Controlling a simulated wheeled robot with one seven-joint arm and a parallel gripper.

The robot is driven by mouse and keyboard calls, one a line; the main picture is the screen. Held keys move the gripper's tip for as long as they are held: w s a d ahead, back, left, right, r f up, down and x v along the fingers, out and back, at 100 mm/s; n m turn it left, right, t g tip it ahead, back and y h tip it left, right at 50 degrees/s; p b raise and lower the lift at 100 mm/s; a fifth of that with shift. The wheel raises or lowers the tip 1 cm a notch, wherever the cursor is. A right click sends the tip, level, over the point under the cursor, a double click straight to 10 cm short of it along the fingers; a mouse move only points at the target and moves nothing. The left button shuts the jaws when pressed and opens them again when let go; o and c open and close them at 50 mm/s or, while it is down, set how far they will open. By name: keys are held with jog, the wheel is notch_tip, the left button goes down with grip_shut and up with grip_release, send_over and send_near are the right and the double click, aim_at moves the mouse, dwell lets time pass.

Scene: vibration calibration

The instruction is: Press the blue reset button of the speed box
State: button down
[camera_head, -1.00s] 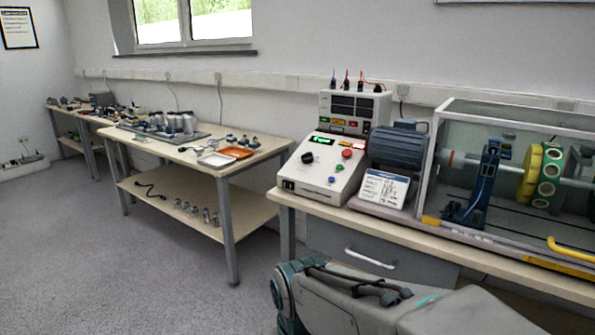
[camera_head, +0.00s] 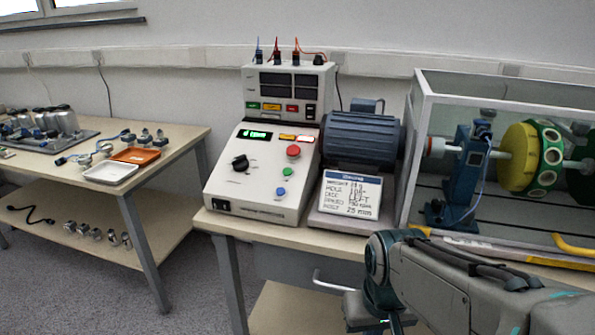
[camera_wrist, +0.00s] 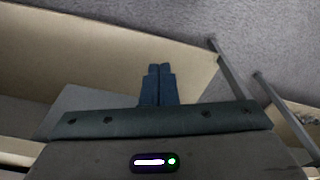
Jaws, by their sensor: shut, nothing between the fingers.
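The speed box (camera_head: 262,176) is a cream sloped-front unit on the right bench in the head view. Its small blue button (camera_head: 280,191) sits low on the face, below a green button (camera_head: 288,171) and a red mushroom button (camera_head: 293,151). A black knob (camera_head: 240,162) and a lit green display (camera_head: 254,134) are on the left of the face. My gripper (camera_wrist: 160,70) shows in the wrist view with its two dark fingers together and empty. It points at bench panels and floor, and the speed box is not in that view. My arm is in front of the bench.
A blue motor (camera_head: 362,139) with a handwritten card (camera_head: 348,194) stands just right of the box. Further right is a clear-walled enclosure (camera_head: 415,125) with a yellow-green disc. A left table (camera_head: 180,140) holds trays and parts. Grey floor lies between the benches.

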jog(key=shift+s+a, duration=0.1)
jog(key=shift+r, duration=0.1)
jog(key=w+a+r+m+t+p, duration=0.2)
jog(key=w+r+m+t+p, duration=0.4)
jog(key=w+r+p, duration=0.65)
jog(key=w+a+r+m+t+y+p, duration=0.1)
jog(key=w+a+r+m+y+p, duration=0.2)
jog(key=w+a+r+m+p, duration=0.1)
jog(key=w+a+r+m+t+y+p, duration=0.1)
jog(key=w+a+r+m+y+p, duration=0.2)
jog(key=a+p, duration=0.6)
notch_tip(320, 180, up, 4)
jog(key=w+m+p, duration=0.1)
jog(key=w+p, duration=0.1)
jog(key=shift+w+a+f+m, duration=0.25)
jog(key=shift+w+a+m, duration=0.05)
jog(key=shift+w+m, duration=0.1)
